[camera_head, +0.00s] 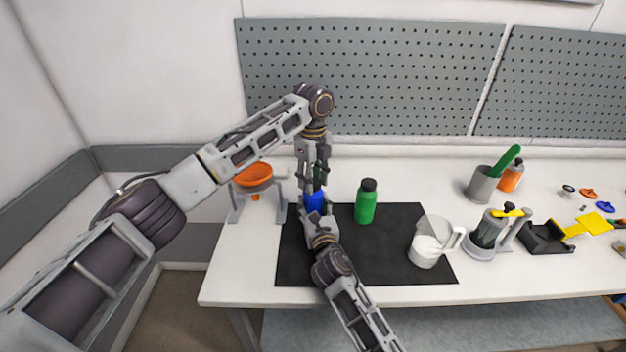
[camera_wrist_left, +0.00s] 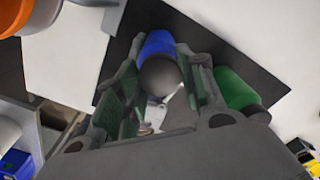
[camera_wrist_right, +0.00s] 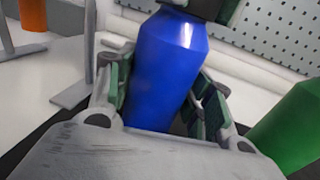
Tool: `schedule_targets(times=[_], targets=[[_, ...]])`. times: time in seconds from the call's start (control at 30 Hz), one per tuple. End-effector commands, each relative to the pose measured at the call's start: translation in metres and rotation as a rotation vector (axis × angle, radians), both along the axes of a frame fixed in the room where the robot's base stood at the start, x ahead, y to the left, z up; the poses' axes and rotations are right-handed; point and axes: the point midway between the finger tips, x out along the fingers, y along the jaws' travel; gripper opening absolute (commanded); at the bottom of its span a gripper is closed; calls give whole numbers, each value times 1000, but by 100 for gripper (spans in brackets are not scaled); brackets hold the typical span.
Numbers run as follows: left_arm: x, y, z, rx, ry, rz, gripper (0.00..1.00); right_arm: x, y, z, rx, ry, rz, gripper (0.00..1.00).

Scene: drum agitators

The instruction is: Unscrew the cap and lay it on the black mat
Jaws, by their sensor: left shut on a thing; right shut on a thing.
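A blue bottle (camera_head: 315,201) is upright over the left part of the black mat (camera_head: 390,272). I cannot tell whether its base touches the mat. My right gripper (camera_head: 317,216) is shut around the bottle's body, which fills the right wrist view (camera_wrist_right: 165,75) between the fingers. My left gripper (camera_head: 314,176) comes down from above and is shut on the dark round cap (camera_wrist_left: 159,75) at the bottle's top. In the head view the fingers hide the cap. I cannot tell how far the cap is turned.
A green bottle (camera_head: 366,203) with a black cap stands on the mat close to the right of the blue one. A white pitcher (camera_head: 427,244) stands at the mat's right. An orange funnel (camera_head: 252,176) on a stand is to the left. The mat's middle front is clear.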

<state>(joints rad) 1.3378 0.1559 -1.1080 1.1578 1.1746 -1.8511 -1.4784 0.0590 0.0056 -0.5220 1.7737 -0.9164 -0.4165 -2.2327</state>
Motion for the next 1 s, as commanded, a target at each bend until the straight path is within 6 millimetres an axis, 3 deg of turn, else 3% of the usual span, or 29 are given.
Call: schedule_targets(times=[1.0], targets=[[0,-1,1,-2,1,881,10,0,0,0,0,0,1,0]])
